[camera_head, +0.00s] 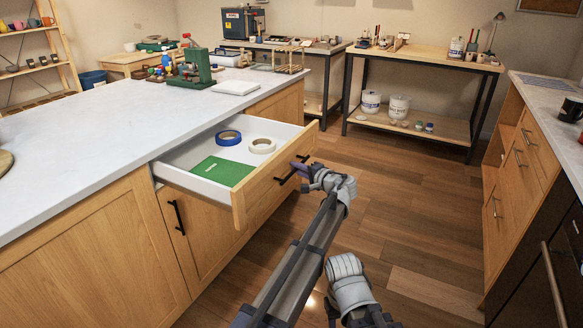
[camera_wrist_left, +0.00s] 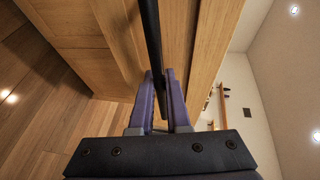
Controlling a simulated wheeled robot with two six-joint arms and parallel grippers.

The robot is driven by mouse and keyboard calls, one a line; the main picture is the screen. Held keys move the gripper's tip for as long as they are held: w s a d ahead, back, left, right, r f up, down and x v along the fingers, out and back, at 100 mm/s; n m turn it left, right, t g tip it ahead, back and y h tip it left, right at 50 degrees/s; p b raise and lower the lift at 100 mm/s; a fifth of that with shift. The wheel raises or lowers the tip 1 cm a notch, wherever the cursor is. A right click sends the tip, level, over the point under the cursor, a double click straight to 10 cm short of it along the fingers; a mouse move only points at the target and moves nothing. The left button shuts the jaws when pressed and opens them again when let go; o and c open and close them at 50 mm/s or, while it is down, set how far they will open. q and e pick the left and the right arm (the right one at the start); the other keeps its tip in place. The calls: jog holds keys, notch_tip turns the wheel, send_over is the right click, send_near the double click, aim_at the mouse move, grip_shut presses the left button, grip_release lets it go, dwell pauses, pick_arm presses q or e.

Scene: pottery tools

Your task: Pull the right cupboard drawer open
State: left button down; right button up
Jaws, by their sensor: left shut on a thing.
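The drawer (camera_head: 241,199) stands pulled out from the cupboard under the white worktop, with its inside showing. Its wooden front carries a black bar handle (camera_head: 285,177). My left gripper (camera_head: 301,168) is at this handle. In the left wrist view the black handle (camera_wrist_left: 151,35) runs down between the two purple fingers of my left gripper (camera_wrist_left: 161,80), which are shut on it. A green flat item (camera_head: 221,171), a blue tape roll (camera_head: 228,138) and a cream tape roll (camera_head: 262,146) lie in the drawer. My right gripper is not in view.
A closed cupboard door with a black handle (camera_head: 176,217) is below the drawer. The white worktop (camera_head: 90,135) holds a green machine (camera_head: 195,68). Wooden floor (camera_head: 410,210) is clear to the right, up to another counter (camera_head: 522,170).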

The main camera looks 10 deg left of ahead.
pick_arm(q)
jog(key=shift+s+d, duration=0.1)
jog(key=shift+d, duration=0.1)
jog(key=c, duration=0.9)
grip_release()
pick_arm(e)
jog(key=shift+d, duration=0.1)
